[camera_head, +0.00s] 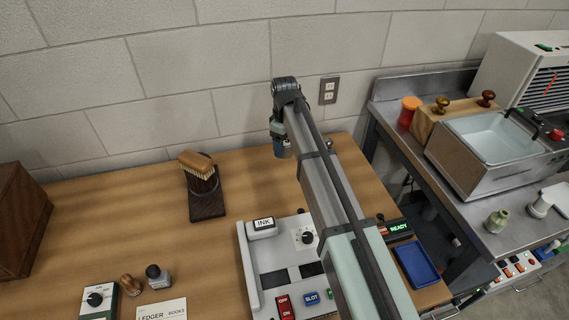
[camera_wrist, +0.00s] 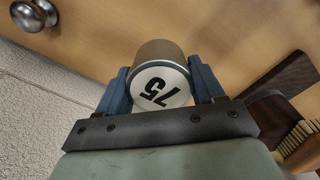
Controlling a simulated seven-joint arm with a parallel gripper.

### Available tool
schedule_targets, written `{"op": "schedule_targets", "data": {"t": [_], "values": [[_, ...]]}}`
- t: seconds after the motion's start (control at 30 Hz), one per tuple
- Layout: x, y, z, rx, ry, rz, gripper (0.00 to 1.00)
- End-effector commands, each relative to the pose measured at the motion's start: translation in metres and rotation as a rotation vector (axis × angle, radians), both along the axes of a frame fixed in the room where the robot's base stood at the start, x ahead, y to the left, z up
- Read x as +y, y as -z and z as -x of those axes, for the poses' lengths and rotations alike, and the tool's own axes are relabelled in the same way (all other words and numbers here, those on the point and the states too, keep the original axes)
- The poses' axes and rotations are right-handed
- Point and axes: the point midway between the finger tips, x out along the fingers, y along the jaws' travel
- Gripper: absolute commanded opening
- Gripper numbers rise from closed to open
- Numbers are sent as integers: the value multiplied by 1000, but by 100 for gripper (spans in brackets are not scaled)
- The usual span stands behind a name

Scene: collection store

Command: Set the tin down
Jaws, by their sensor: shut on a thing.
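The tin (camera_wrist: 159,82) is a short metal cylinder with a white end marked 75. In the wrist view it sits between the two blue fingers of my gripper (camera_wrist: 161,88), which is shut on it. In the head view my gripper (camera_head: 281,147) is above the back of the wooden table (camera_head: 110,205), near the wall, and the tin is mostly hidden there. I cannot tell whether the tin touches the tabletop.
A brush on a dark stand (camera_head: 206,195) is left of my gripper. A round metal knob (camera_wrist: 34,14) is on the other side. A grey control panel (camera_head: 262,272) lies in front, partly behind my arm. Bare tabletop lies between the brush and my gripper.

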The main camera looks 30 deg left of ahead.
Motion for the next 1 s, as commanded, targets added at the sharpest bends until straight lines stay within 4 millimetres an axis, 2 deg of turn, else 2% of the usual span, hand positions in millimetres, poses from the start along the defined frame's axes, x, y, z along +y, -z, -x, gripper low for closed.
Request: {"op": "schedule_targets", "data": {"t": [0.2, 0.43, 0.6, 1.0], "values": [[0, 34, 0, 1, -1, 1, 35], [0, 52, 0, 1, -2, 1, 35], [0, 73, 0, 1, -2, 1, 35], [0, 79, 0, 0, -2, 0, 35]]}}
